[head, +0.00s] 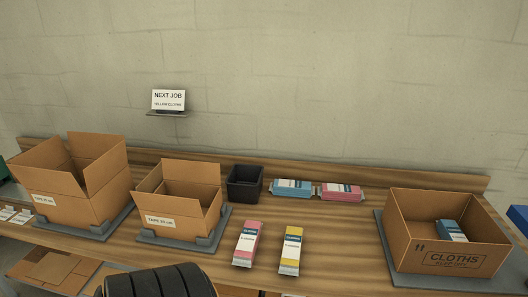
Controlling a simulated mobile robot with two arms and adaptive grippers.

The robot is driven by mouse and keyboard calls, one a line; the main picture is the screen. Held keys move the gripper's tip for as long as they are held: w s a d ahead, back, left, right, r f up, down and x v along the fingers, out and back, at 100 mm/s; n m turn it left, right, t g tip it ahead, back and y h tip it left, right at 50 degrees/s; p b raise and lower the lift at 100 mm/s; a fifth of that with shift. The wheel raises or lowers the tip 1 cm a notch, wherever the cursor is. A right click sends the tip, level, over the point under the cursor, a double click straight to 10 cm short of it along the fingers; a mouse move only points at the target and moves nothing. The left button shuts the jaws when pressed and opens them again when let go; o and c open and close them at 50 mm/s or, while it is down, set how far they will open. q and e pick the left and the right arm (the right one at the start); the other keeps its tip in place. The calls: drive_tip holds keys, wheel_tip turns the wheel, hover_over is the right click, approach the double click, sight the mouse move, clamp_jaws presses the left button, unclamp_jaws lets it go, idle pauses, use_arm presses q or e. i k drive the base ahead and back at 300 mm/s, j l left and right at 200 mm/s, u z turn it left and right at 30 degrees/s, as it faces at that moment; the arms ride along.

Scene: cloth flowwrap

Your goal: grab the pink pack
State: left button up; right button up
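Two pink packs are in the head view. One pink pack (247,243) lies near the front edge of the table, left of a yellow pack (291,250), with a gap between them. The other pink pack (340,192) lies at the back of the table, close against the right end of a blue pack (292,188). Both have white and dark printed labels.
An open CLOTHS box (455,263) at the right holds a blue pack (450,231). Two open cardboard boxes (85,205) (175,215) stand at the left on grey bases. A black bin (245,184) stands behind. The wooden table (345,250) is clear right of the yellow pack.

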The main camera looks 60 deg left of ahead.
sight(243, 256)
drive_tip(key=u, duration=2)
